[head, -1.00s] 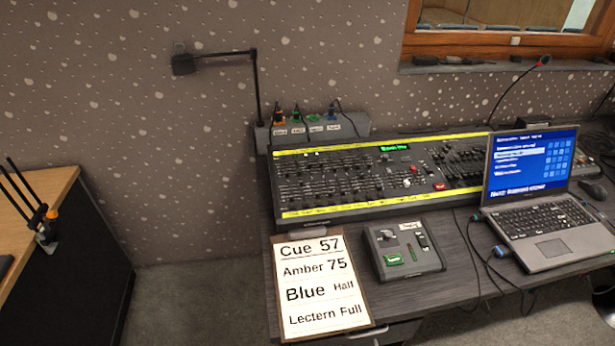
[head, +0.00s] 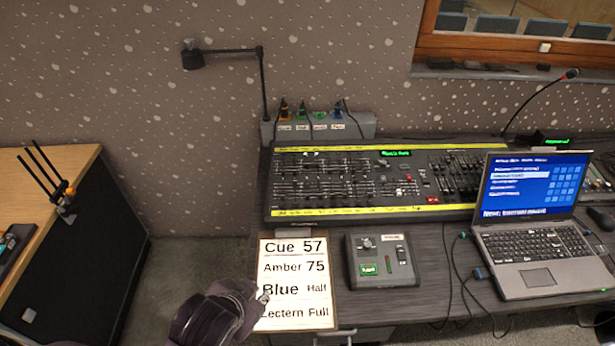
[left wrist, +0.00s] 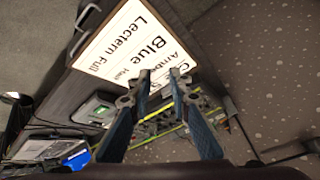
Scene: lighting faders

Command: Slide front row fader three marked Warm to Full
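The lighting desk (head: 410,180) lies on the table in the head view, with rows of small faders and yellow label strips along its back and front. The front row faders (head: 325,192) sit just above the front strip; the Warm label is too small to read. My left gripper (head: 262,297) is at the bottom of the head view, over the cue sheet and short of the desk. In the left wrist view its two fingers (left wrist: 162,76) stand apart with nothing between them, and the desk (left wrist: 190,112) shows behind them. My right gripper is not in view.
The cue sheet (head: 295,268) lies at the table's front left. A small control box (head: 381,261) stands right of it, and an open laptop (head: 532,222) farther right with cables beside it. A lamp arm (head: 262,85) rises behind the desk.

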